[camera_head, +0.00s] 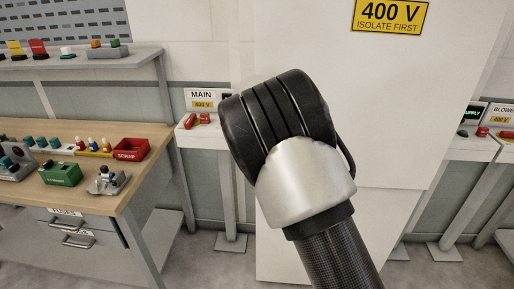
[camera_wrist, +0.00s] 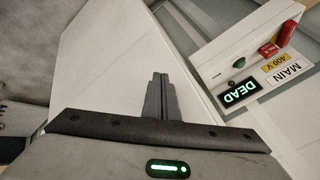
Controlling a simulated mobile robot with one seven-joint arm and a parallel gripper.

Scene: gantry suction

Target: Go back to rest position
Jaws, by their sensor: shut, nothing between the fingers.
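My gripper (camera_wrist: 160,97) shows in the wrist view with its two dark fingers together and nothing between them. It points toward a large white cabinet face (camera_wrist: 115,55), with the MAIN isolator box to its right. In the head view my arm's black and silver joint fills the middle and hides my gripper. The white cabinet (camera_head: 400,120) stands behind the arm and bears a yellow 400 V ISOLATE FIRST sign (camera_head: 390,15).
A wooden workbench (camera_head: 125,185) on the left holds a red SCRAP bin (camera_head: 131,149), a green bin (camera_head: 61,173) and small parts. The MAIN box has a lit DEAD display (camera_wrist: 241,96), a green button (camera_wrist: 239,63) and red pieces (camera_wrist: 286,33). Another panel (camera_head: 470,148) stands right.

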